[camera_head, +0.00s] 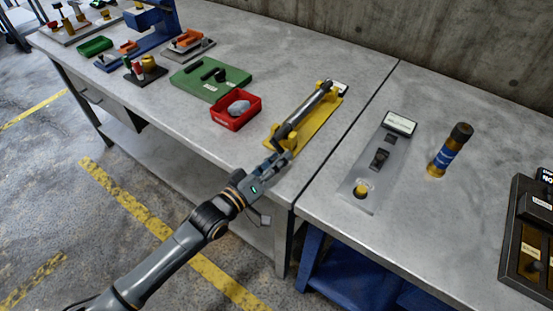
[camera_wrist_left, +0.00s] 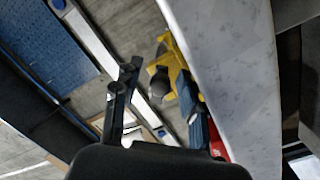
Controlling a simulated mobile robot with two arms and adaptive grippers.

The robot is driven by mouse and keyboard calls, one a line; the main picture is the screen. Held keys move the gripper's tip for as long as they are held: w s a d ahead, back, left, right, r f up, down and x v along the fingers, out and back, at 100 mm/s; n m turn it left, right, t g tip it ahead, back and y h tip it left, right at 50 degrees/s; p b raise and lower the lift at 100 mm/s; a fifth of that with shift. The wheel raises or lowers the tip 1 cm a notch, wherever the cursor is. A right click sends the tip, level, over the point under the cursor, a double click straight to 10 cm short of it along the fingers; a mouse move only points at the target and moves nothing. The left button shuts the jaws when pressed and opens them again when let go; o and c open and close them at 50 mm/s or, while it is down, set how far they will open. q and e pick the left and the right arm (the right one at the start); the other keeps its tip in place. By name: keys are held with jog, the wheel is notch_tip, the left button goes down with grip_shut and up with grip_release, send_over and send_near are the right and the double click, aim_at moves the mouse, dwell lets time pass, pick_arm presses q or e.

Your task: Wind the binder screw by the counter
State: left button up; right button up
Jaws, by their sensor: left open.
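The binder screw (camera_head: 308,108) is a long grey metal rod on a yellow base (camera_head: 317,122), lying slantwise near the front edge of the bench. A dark end piece (camera_head: 282,132) sits at its near end. A small white label or display, perhaps the counter (camera_head: 341,88), lies at its far end; I cannot read it. My left gripper (camera_head: 280,160) is open at the near end, close to the dark piece; I cannot tell if they touch. In the left wrist view the yellow base (camera_wrist_left: 176,58) and a dark round part (camera_wrist_left: 160,85) show beyond the fingers.
A red bin (camera_head: 235,111) holding a grey lump stands left of the binder. A green plate (camera_head: 210,78) lies behind it. Bench space between is clear.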

pick_arm(q)
jog(key=shift+c, duration=0.5)
pick_arm(e)
jog(key=shift+d, duration=0.3)
pick_arm(q)
grip_shut()
pick_arm(e)
jog(key=shift+d, duration=0.25)
pick_arm(q)
jog(key=shift+m, duration=0.3)
jog(key=m, duration=0.2)
jog(key=a+m+p, duration=0.1)
jog(key=m, duration=0.1)
jog(key=shift+w+f, duration=0.4)
jog(key=m, duration=0.2)
jog(key=a+m, duration=0.1)
jog(key=shift+w+f+y+p, duration=0.2)
jog(key=shift+w+y+p, duration=0.1)
jog(key=shift+y+p, duration=0.1)
jog(key=shift+w+a+f+m, duration=0.1)
jog(key=shift+a+m, duration=0.05)
jog(key=shift+m, duration=0.45)
jog(key=shift+w+a+m, duration=0.1)
jog(key=shift+m, duration=0.5)
pick_arm(e)
jog(key=shift+a+r, duration=0.25)
jog(key=shift+r, duration=0.85)
jog(key=shift+d, duration=0.1)
